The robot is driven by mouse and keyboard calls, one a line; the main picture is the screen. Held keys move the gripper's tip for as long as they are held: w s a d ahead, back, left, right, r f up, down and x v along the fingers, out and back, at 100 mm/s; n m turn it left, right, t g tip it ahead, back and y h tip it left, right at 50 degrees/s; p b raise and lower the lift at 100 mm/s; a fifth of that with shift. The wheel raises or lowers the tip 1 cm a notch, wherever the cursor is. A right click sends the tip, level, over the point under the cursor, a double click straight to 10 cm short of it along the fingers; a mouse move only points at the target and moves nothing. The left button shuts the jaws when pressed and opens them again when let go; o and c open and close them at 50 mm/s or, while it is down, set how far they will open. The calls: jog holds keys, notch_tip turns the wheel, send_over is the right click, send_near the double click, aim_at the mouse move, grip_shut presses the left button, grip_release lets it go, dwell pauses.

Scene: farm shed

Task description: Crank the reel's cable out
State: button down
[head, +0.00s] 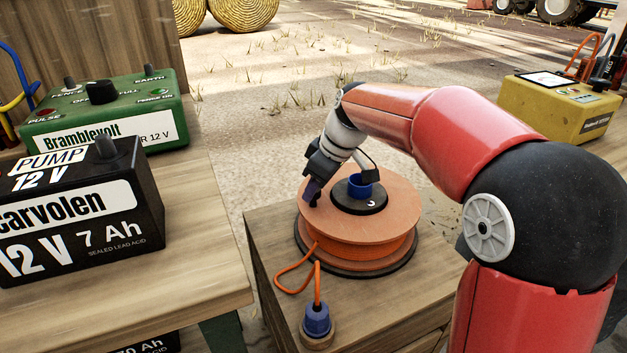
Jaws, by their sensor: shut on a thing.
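The cable reel (385,231) lies flat on a wooden box top, with an orange flange, a dark base and orange cable wound between them. A black hub with a blue socket (360,187) sits at its centre. An orange cable (291,291) loops off the reel's left front to a blue plug (317,321) standing on a round wooden piece. My gripper (314,192) reaches down at the left side of the reel's top, shut on the crank handle, which it mostly hides.
A black 12 V battery (75,210) and a green energiser box (105,112) stand on the left bench (190,235). A yellow box (560,105) stands at the right. A gap separates the bench from the reel's box (375,310).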

jog(key=s+d+n, duration=0.1)
jog(key=n, duration=0.1)
jog(key=s+d+n+g, duration=0.1)
jog(key=s, duration=0.1)
jog(key=shift+n+b, duration=0.3)
jog(key=shift+n, duration=0.1)
jog(key=d+n, duration=0.1)
jog(key=s+n+g, duration=0.1)
jog(key=shift+s+d+n, duration=0.3)
jog(key=shift+d, duration=0.05)
jog(key=d+n, duration=0.1)
jog(key=s+d+n+g, duration=0.1)
jog(key=n, duration=0.1)
jog(key=shift+s+d+r+n+g, duration=0.1)
jog(key=shift+s+d+n+g, duration=0.2)
jog(key=shift+d+g, duration=0.1)
jog(key=d+n, duration=0.1)
jog(key=d+n+g+p, duration=0.1)
jog(key=shift+s+d+n+h, duration=0.2)
jog(key=shift+n+h, duration=0.1)
jog(key=shift+n, duration=0.1)
jog(key=shift+d+n+p, duration=0.45)
jog(key=shift+d+n, duration=0.15)
jog(key=c, duration=1.1)
grip_release()
